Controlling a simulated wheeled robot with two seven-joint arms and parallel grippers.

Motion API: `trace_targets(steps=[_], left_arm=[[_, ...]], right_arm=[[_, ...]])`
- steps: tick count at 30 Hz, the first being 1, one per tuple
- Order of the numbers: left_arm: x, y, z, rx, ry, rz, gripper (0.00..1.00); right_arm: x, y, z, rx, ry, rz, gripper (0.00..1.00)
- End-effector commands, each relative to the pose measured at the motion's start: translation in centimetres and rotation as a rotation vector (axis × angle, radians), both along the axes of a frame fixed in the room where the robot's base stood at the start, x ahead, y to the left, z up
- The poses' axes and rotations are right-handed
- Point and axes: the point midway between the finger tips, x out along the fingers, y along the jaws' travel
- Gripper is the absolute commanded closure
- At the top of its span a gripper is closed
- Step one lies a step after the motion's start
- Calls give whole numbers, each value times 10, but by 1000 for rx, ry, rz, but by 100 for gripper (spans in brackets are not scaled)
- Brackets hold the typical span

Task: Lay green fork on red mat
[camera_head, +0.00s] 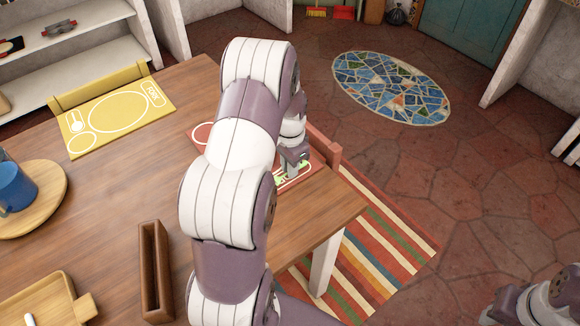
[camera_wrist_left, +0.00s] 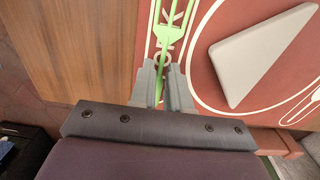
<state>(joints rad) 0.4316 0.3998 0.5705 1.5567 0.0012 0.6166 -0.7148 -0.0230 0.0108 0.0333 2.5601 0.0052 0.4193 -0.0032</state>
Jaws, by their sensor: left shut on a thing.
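The red mat (camera_head: 200,132) lies at the table's far right edge, largely hidden behind my left arm in the head view. In the left wrist view the mat (camera_wrist_left: 203,78) shows white printed outlines. My left gripper (camera_head: 291,166) is low over the mat's right part. In the left wrist view its fingers (camera_wrist_left: 164,78) are shut on the green fork (camera_wrist_left: 170,32), which reaches away from them over the mat's printed strip. A little green of the fork shows beside the gripper in the head view. Whether the fork touches the mat is unclear. My right gripper is not in view.
A pale triangular piece (camera_wrist_left: 262,52) lies on the red mat. A yellow mat (camera_head: 150,122) is at the back left. A blue mug (camera_head: 14,188) stands on a round wooden board (camera_head: 52,203). A narrow brown tray (camera_head: 146,275) and a wooden box (camera_head: 45,302) are nearer.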

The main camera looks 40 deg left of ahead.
Motion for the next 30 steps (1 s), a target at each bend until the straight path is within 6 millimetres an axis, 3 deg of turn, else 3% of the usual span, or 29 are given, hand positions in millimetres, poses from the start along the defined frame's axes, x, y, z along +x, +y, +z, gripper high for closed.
trace_targets(steps=[11,12,14,23,26,30], left_arm=[[1,0,-8,0,-2,0,100],[1,0,-8,1,-2,0,74],[1,0,-8,1,-2,0,58],[1,0,-5,1,-2,1,58],[1,0,9,3,-5,1,58],[2,0,47,3,-7,1,58]], right_arm=[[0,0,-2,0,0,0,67],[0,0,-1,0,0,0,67],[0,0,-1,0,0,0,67],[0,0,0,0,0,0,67],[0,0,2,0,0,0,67],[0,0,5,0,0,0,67]])
